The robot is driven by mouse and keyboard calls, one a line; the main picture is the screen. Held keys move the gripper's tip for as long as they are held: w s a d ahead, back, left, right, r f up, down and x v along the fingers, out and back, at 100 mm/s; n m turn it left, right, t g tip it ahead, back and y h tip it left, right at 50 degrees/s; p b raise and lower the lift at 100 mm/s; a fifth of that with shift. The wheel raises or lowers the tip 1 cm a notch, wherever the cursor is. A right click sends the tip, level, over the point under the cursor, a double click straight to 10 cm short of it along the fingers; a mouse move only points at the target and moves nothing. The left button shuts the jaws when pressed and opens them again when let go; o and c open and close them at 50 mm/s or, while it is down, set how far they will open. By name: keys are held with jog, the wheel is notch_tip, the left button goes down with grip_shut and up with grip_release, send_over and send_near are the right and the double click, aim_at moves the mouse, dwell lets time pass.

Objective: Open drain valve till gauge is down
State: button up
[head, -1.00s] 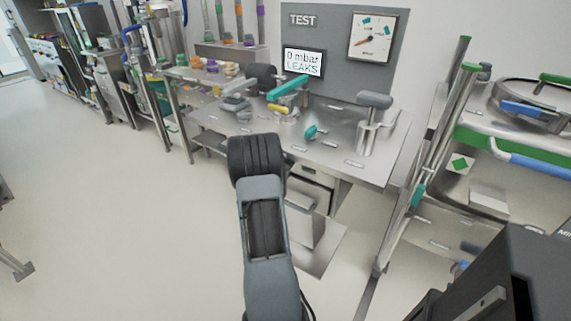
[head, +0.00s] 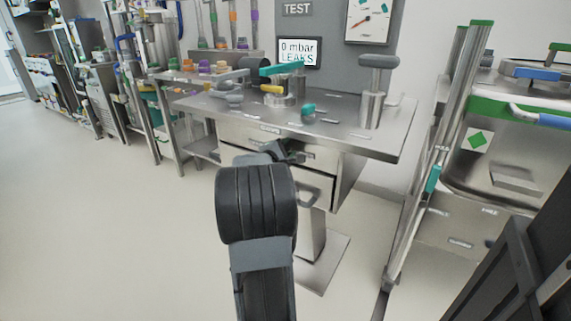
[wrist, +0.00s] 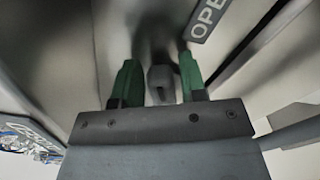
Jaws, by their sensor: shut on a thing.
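The gauge (head: 371,20) is a white dial with a red needle on the grey panel; its top is cut off in the head view. The screen (head: 299,51) beside it reads "0 mbar LEAKS". On the bench are a teal lever (head: 281,69), a yellow handle (head: 272,89) and a small teal knob (head: 308,109); I cannot tell which is the drain valve. My gripper (head: 291,153) is at the bench's drawer fronts, below the top. In the wrist view, its green fingertips (wrist: 160,72) are around a grey, handle-like part (wrist: 161,83), whose far end is hidden.
The steel bench (head: 352,141) has a lower drawer handle (head: 309,197) close to my gripper. A grey T-handled cylinder (head: 372,108) stands at its right. A label (wrist: 211,16) starting "OPE" shows in the wrist view. A steel cart (head: 470,185) is at right; left floor is clear.

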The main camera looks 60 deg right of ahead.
jog(key=f+m+b, duration=0.1)
jog(key=m+b, duration=0.1)
jog(key=b, duration=0.1)
jog(key=shift+s+f+m, duration=0.1)
jog(key=shift+m, duration=0.2)
jog(key=shift+m+b, duration=0.6)
jog(key=shift+m, duration=0.8)
jog(key=o, duration=0.7)
jog(key=shift+a+f+p, duration=0.1)
jog(key=shift+a+p, duration=1.3)
jog(key=shift+a, duration=5.5)
